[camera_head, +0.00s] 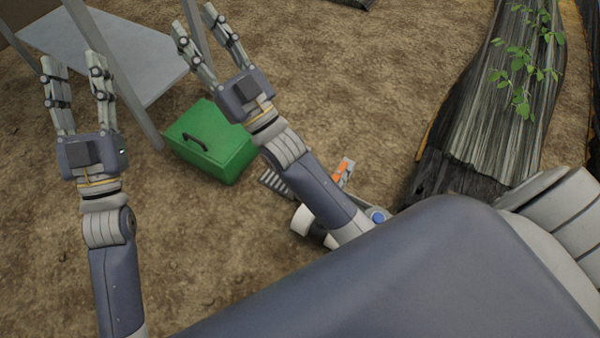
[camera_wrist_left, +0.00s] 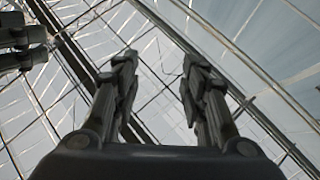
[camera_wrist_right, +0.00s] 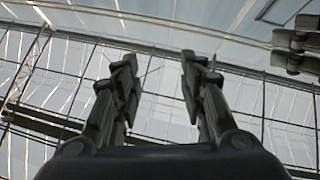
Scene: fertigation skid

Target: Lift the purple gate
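No purple gate shows in any view. My left gripper (camera_head: 78,75) is at the upper left of the head view, open and empty, with its fingers apart. My right gripper (camera_head: 194,37) is to the right of it, also open and empty, beside a grey post. In the left wrist view the left fingers (camera_wrist_left: 155,80) are parted against a glazed roof. In the right wrist view the right fingers (camera_wrist_right: 160,80) are parted with only roof framing behind them.
A green box (camera_head: 222,150) with a dark handle sits on the soil below my right gripper. Grey posts (camera_head: 112,80) and a pale panel (camera_head: 150,45) stand at the upper left. A black-covered bed with a green plant (camera_head: 524,70) lies at right. Open soil (camera_head: 340,80) lies between.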

